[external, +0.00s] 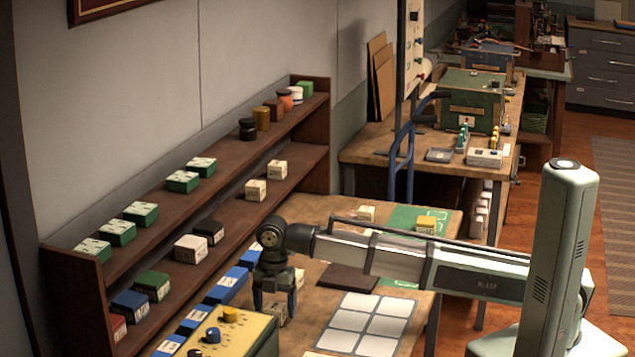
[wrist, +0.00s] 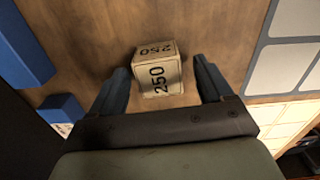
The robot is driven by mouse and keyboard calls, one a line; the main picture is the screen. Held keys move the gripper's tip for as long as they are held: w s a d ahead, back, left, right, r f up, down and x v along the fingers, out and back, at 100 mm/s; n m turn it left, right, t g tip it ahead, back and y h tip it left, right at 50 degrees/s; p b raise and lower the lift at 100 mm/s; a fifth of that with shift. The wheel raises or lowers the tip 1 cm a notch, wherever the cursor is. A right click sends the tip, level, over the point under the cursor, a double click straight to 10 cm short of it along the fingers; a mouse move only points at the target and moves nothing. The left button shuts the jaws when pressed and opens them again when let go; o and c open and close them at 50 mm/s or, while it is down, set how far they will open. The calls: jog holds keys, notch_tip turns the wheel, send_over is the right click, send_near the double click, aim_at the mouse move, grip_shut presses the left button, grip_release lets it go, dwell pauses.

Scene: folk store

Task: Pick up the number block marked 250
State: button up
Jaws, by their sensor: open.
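The number block marked 250 (wrist: 158,80) is a cream cube with dark digits on its top and near side. It sits on the wooden bench between the two fingers of my gripper (wrist: 163,75) in the wrist view. The fingers are open, with a gap on each side of the block.
Blue boxes (external: 227,287) lie left of my gripper, and a white-squared mat (external: 367,322) lies to its right. A green-and-yellow case (external: 225,335) stands in front. A brown shelf (external: 318,165) with several boxes and jars runs along the wall. Another cream block (external: 366,213) stands farther back.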

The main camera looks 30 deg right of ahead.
jog(key=shift+f, duration=0.8)
jog(key=shift+c, duration=0.3)
jog(key=c, duration=1)
jog(key=shift+r, duration=0.15)
